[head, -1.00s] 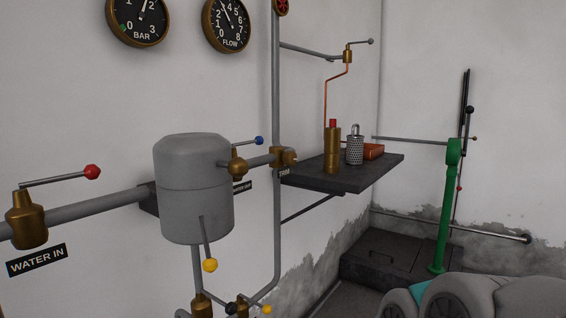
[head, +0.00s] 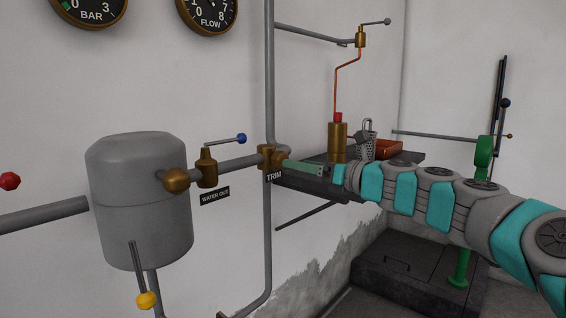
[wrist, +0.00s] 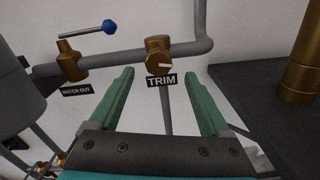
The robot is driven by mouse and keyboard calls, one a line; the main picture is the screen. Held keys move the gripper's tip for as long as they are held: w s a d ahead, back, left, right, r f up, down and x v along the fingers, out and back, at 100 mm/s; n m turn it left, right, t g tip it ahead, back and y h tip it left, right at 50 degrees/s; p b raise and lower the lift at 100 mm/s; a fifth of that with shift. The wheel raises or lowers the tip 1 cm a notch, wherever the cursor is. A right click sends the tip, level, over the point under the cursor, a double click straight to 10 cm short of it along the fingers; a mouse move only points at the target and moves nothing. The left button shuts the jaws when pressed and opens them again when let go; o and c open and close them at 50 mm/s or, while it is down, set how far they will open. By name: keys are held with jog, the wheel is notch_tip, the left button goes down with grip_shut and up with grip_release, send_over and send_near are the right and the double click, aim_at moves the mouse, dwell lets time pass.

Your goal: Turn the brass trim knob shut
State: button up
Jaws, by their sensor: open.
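The brass trim knob (wrist: 158,56) sits on the grey pipe above a black TRIM label (wrist: 161,80). It has a white pointer mark on its face, pointing roughly right in the wrist view. In the head view the knob (head: 266,157) shows just left of my gripper (head: 290,165). In the wrist view my gripper (wrist: 160,87) has its two green fingers spread wide. The knob is ahead of them, between their lines, and not touched. The gripper is empty.
A WATER OUT valve (wrist: 70,60) with a blue-tipped lever is left of the knob. A dark shelf (head: 300,182) is at right, bearing a brass cylinder (head: 337,142), a perforated metal canister (head: 369,135) and an orange tray (head: 398,147). A grey tank (head: 140,200) stands left.

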aim_at(280, 160)
jog(key=shift+x, duration=3.2)
jog(key=shift+s, duration=0.1)
grip_shut()
